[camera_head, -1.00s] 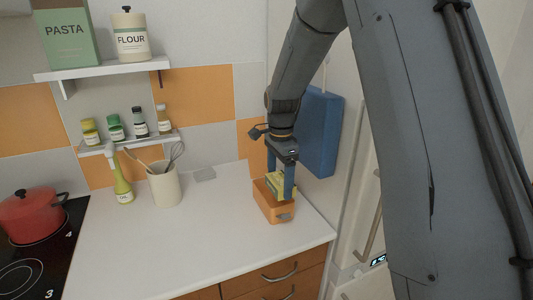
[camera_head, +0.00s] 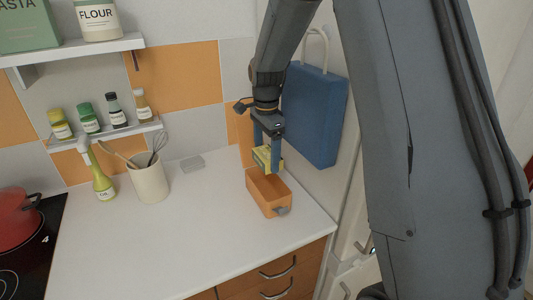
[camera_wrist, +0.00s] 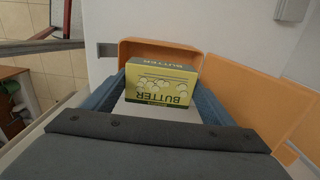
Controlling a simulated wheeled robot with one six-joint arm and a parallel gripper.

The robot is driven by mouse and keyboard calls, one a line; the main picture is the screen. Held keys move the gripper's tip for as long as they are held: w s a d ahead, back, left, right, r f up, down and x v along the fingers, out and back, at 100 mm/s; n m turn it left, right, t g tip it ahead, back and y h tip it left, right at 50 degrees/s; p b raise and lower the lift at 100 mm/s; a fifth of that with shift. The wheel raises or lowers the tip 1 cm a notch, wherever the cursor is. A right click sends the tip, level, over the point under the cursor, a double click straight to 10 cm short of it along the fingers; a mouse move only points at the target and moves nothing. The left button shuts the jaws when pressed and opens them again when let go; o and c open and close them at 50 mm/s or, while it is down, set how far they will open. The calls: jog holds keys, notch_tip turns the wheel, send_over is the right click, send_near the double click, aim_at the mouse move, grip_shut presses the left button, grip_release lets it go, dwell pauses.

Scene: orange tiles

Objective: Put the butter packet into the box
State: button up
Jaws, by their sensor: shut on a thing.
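The yellow butter packet (camera_head: 267,158) is held between the blue fingers of my gripper (camera_head: 267,157). It also shows in the wrist view (camera_wrist: 158,84), its printed face towards the camera and the lettering upside down. The orange open box (camera_head: 270,208) stands on the white counter near its right end. In the head view the packet is above the back part of the box, and its lower edge appears at or just over the rim. In the wrist view the box's orange wall (camera_wrist: 160,47) shows behind the packet. The inside of the box is partly hidden there.
A blue bag or board (camera_head: 315,115) hangs on the wall right behind my gripper. A utensil crock (camera_head: 149,180) and an oil bottle (camera_head: 101,180) stand to the left. A red pot (camera_head: 15,222) sits on the hob. The middle of the counter (camera_head: 170,240) is clear.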

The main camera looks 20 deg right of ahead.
jog(key=shift+f+b, duration=1.65)
jog(key=shift+f, duration=2.9)
jog(key=o, duration=1.3)
jog(key=shift+o, duration=0.2)
jog(key=shift+r+b, duration=1.3)
jog(key=shift+r, duration=2.6)
